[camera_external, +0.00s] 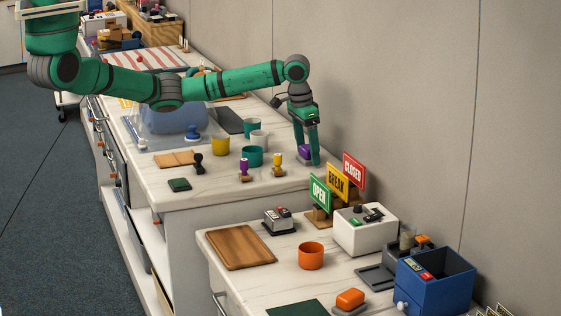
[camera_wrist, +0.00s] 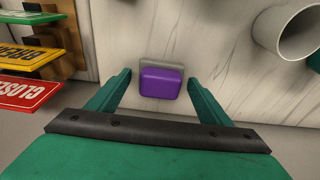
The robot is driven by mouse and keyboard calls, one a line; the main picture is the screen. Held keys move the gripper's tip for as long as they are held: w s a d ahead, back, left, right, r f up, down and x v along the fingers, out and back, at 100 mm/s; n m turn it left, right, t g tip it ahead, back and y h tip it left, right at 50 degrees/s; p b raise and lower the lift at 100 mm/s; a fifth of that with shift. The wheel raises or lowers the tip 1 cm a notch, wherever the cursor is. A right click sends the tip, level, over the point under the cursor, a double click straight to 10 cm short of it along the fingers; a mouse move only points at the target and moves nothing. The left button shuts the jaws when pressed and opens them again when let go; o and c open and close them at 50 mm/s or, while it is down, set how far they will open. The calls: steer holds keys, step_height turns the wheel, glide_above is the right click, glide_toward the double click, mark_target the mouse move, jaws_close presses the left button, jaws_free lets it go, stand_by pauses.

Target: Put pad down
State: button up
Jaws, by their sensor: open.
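The purple pad (camera_wrist: 161,83) sits on a small grey base on the white marble counter, between my gripper's two fingers in the wrist view. My gripper (camera_wrist: 160,88) is open, with a gap between each finger and the pad. In the external view my gripper (camera_external: 308,160) points down at the counter's back right end, near the wall. The purple pad (camera_external: 304,152) shows there partly behind a finger.
OPEN, BREAK and CLOSED signs (camera_external: 338,182) stand close by on the lower counter. Teal cups (camera_external: 252,156), a white cup (camera_external: 259,140), a yellow cup (camera_external: 220,145) and stamps (camera_external: 244,170) stand left of my gripper. The wall (camera_external: 420,120) is close behind.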

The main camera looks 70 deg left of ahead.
mark_target(303, 148)
step_height(303, 148, up, 12)
steer(key=s, duration=0.1)
steer(key=shift+s, duration=0.4)
steer(key=shift+d+r, duration=0.1)
steer(key=shift+d, duration=0.05)
